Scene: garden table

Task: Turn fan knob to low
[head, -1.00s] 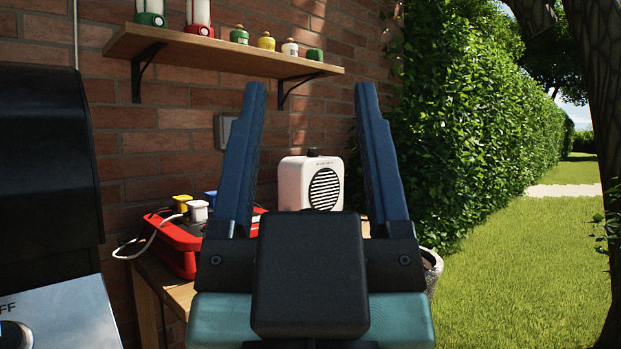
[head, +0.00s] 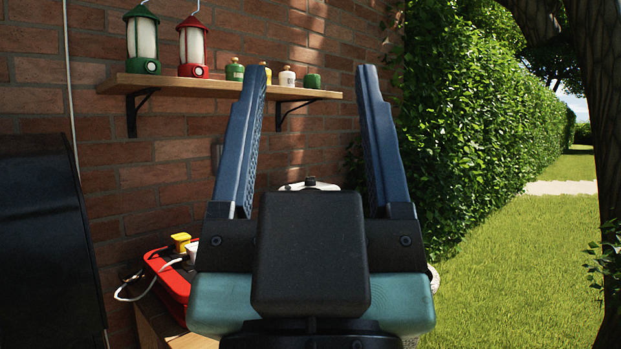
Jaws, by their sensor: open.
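The white fan (head: 296,186) stands on the wooden table, mostly hidden behind the body of my gripper (head: 311,73). Only the fan's top edge shows, with a small dark piece (head: 311,181) on it that looks like the knob. Its setting cannot be read. My gripper is open and empty, its two blue fingers pointing up and apart. In the picture the fan's top lies between the lower parts of the fingers. I cannot tell how far the fan is beyond them.
A red box (head: 170,277) with yellow and white plugs and a white cord is at the left of the table (head: 160,325). A wall shelf (head: 215,87) above holds two lanterns and several small jars. A black grill lid (head: 45,240) is far left. A hedge (head: 480,130) is right.

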